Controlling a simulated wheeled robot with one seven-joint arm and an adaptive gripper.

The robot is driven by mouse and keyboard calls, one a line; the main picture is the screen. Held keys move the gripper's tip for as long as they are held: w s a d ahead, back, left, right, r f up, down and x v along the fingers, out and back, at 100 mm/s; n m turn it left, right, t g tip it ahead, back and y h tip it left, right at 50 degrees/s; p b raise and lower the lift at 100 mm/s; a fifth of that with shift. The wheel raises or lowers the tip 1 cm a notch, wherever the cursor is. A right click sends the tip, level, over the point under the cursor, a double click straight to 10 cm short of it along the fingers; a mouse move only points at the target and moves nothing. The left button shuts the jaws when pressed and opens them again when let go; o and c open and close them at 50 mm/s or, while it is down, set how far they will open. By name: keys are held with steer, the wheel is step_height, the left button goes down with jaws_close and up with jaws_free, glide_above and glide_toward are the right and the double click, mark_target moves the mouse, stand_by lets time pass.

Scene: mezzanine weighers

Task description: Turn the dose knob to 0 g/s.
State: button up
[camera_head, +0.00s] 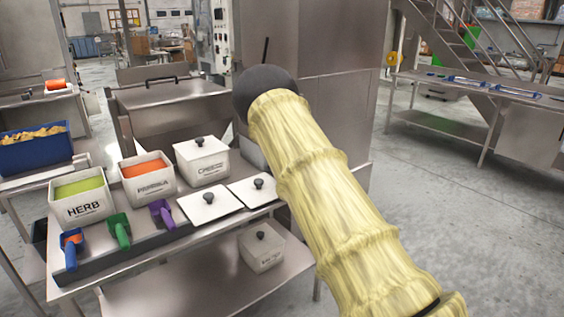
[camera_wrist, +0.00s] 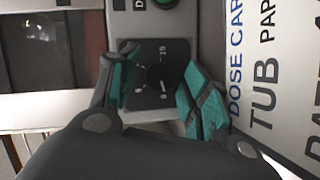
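The dose knob (camera_wrist: 154,76) shows in the wrist view as a dark shape on a square black dial plate (camera_wrist: 172,47) with white marks, among them a "15" near the top right. The knob blends into the plate, so I cannot tell its exact pointing. My gripper (camera_wrist: 160,70), with teal finger pads, is open; its fingers are apart, one on each side of the dial. I cannot tell whether either finger touches the knob. In the head view my yellow-sleeved arm and its dark end hide the dial and the gripper.
A white card (camera_wrist: 270,70) reading "DOSE CARD" and "TUB" is close right of the gripper. A green button (camera_wrist: 164,2) is above the dial. The bench holds herb (camera_head: 80,202) and paprika (camera_head: 147,182) tubs, a lidded white tub (camera_head: 203,164), scoops and loose lids.

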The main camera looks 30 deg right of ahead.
steer(key=shift+p, duration=0.35)
steer(key=shift+r+m+p, duration=0.1)
steer(key=shift+m+p, duration=0.2)
steer(key=m+y+p, duration=0.1)
steer(key=m+p, duration=0.1)
steer(key=p, duration=0.1)
steer(key=shift+d+r+g, duration=0.1)
steer(key=shift+g, duration=0.3)
steer(key=shift+d+m+g+y+p, duration=0.1)
steer(key=shift+m+g+y+p, duration=0.3)
steer(key=shift+m+y+p, duration=1.25)
steer(key=shift+d+m+y+p, duration=0.1)
steer(key=shift+m+y+p, duration=0.15)
steer(key=shift+m+p, duration=1.15)
steer(key=shift+m+g+y+p, duration=0.3)
steer(key=shift+m+y+p, duration=0.7)
steer(key=shift+p, duration=0.25)
